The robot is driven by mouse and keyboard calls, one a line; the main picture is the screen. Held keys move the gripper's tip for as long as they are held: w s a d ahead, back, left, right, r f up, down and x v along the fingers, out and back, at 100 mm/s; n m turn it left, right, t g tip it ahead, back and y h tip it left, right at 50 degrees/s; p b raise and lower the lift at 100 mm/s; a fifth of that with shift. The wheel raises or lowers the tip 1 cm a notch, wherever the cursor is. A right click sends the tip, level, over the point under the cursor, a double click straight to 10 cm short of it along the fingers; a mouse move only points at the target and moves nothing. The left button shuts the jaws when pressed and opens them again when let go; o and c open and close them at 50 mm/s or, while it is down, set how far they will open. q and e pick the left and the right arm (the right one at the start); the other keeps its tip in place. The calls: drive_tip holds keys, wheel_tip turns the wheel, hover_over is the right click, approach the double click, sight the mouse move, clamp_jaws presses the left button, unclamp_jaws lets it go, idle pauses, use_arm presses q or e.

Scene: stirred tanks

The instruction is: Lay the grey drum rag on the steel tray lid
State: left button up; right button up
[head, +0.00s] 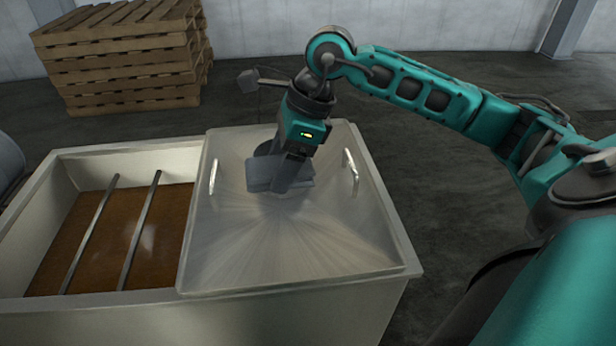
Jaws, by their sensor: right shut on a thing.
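The grey drum rag (262,174) is a folded cloth bundle over the far middle part of the steel tray lid (285,250). My right gripper (284,186) points down and is shut on the rag; its fingers hide part of it. I cannot tell whether the rag touches the lid or hangs just above it. The lid is a brushed steel sheet with a handle at its left and right sides, covering the right part of the tank. My left gripper is not in view.
The steel tank (120,322) is open on the left, with brown liquid (72,224) and two metal bars (140,230) across it. A stack of wooden pallets (125,58) stands behind on the dark floor. The near half of the lid is bare.

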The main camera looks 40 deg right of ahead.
drive_tip(key=shift+s+d+r, duration=0.1)
drive_tip(key=shift+s+d, duration=0.15)
drive_tip(key=shift+d, duration=0.05)
drive_tip(key=shift+s+d+f, duration=0.1)
drive_tip(key=shift+d+f, duration=0.05)
drive_tip(key=shift+f, duration=0.05)
drive_tip(key=b, duration=0.2)
hover_over(287, 249)
drive_tip(key=d, duration=0.1)
drive_tip(key=f, duration=1.4)
drive_tip(key=shift+s+d+f, duration=0.1)
drive_tip(key=shift+s+f, duration=0.25)
drive_tip(key=shift+f, duration=0.55)
drive_tip(key=shift+f+b, duration=0.3)
drive_tip(key=shift+f, duration=1.6)
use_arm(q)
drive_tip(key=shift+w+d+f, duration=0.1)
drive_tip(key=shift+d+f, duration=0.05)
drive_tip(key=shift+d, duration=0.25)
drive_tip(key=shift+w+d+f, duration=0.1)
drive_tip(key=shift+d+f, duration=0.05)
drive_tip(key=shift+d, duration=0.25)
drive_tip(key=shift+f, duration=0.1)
